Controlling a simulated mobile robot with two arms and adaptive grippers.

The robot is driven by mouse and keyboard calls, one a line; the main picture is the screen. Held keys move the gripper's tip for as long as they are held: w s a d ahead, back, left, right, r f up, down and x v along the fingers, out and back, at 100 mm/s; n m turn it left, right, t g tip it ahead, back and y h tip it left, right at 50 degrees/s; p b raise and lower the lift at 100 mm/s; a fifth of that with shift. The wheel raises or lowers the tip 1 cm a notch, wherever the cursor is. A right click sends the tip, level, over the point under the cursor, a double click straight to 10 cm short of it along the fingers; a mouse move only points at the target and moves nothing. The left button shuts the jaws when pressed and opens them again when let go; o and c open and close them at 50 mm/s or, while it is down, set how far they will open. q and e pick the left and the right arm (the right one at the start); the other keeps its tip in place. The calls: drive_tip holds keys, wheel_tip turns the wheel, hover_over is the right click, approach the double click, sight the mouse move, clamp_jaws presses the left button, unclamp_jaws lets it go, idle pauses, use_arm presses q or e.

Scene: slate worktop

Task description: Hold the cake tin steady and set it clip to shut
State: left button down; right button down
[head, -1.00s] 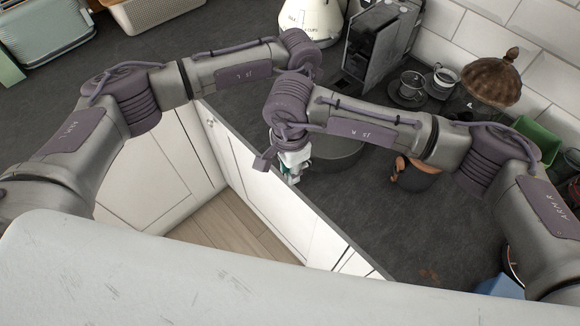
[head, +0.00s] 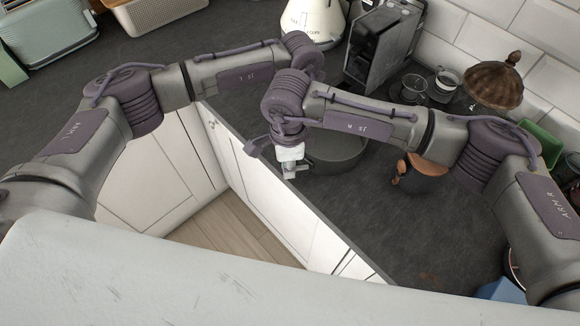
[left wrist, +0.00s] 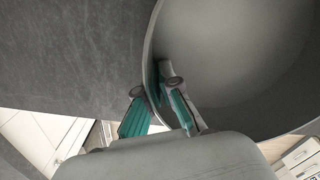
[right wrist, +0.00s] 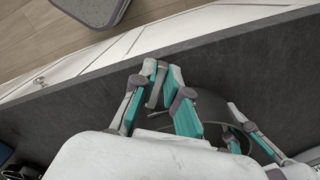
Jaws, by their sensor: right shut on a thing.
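The cake tin (head: 340,152) is a round dark grey tin on the worktop near its front edge, partly hidden by my right arm in the head view. In the left wrist view the open tin (left wrist: 235,60) shows its inside. My left gripper (left wrist: 152,82) has one finger inside the tin and one outside, closed on its wall. It is hidden in the head view. My right gripper (head: 291,172) is at the tin's front-left side. In the right wrist view its fingers (right wrist: 161,68) are shut on the grey clip (right wrist: 154,86), beside the tin.
A coffee machine (head: 383,45), glass cups (head: 414,86) and a brown domed lid (head: 494,85) stand behind. The worktop edge (head: 310,206) runs close in front of the tin. Bare worktop (head: 375,225) lies in front of the mug.

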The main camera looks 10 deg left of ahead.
drive_tip(key=m, duration=0.1)
drive_tip(key=w+m, duration=0.1)
drive_tip(key=m, duration=0.2)
drive_tip(key=shift+w+a+m, duration=0.15)
drive_tip(key=shift+w+m, duration=0.15)
drive_tip(key=shift+w, duration=0.05)
drive_tip(key=shift+w+m, duration=0.3)
drive_tip(key=shift+m, duration=0.45)
drive_tip(key=shift+w+m, duration=0.3)
drive_tip(key=shift+m, duration=0.45)
drive_tip(key=c, duration=1.2)
unclamp_jaws()
drive_tip(key=shift+w, duration=0.1)
